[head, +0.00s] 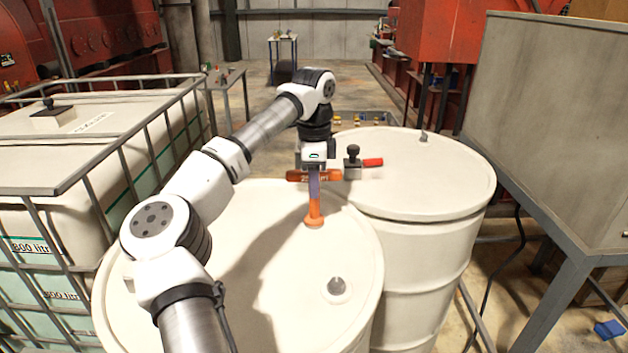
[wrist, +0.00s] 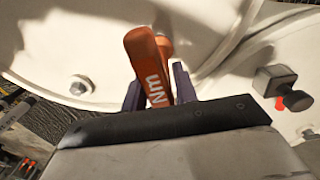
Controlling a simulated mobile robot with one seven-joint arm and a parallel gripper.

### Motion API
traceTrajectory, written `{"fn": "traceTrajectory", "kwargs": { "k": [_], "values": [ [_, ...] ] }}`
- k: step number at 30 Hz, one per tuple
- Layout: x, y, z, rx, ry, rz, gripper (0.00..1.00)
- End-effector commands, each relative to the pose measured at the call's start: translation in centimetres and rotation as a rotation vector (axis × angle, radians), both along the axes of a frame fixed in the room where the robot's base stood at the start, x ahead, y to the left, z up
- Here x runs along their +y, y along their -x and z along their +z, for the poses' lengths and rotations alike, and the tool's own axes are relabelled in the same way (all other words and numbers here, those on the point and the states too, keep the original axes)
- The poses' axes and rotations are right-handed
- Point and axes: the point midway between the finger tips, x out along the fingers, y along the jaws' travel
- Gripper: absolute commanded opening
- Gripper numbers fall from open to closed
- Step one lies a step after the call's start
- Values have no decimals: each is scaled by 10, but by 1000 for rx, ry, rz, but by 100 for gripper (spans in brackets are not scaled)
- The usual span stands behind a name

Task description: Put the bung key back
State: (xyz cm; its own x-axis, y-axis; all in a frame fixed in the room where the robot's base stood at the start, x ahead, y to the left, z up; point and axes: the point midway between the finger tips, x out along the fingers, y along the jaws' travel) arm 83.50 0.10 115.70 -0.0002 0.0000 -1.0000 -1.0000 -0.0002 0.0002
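The bung key is an orange T-shaped tool with lettering on its crossbar (head: 300,176). It stands roughly upright over the near white drum (head: 235,290), its flared foot at the lid near the far edge; I cannot tell whether it is seated on a bung. In the wrist view the key's orange bar (wrist: 147,62) lies between my two purple fingers. My gripper (head: 314,182) appears shut on the key (wrist: 160,88). A grey metal bung (head: 336,287) sits in the near drum's lid.
A second white drum (head: 415,180) stands behind right, with a black-knobbed fitting with a red handle (head: 355,162) near my gripper. A caged tank (head: 90,130) is on the left and a grey metal cabinet (head: 560,120) on the right.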

Motion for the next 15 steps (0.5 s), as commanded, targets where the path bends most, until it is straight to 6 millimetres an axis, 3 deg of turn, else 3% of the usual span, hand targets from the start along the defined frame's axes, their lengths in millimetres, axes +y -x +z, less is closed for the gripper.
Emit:
{"fn": "traceTrajectory", "kwargs": {
  "k": [3,15],
  "values": [
    [0,0,0,0,0,0,43],
    [0,0,-2,-1,1,0,43]
  ]
}}
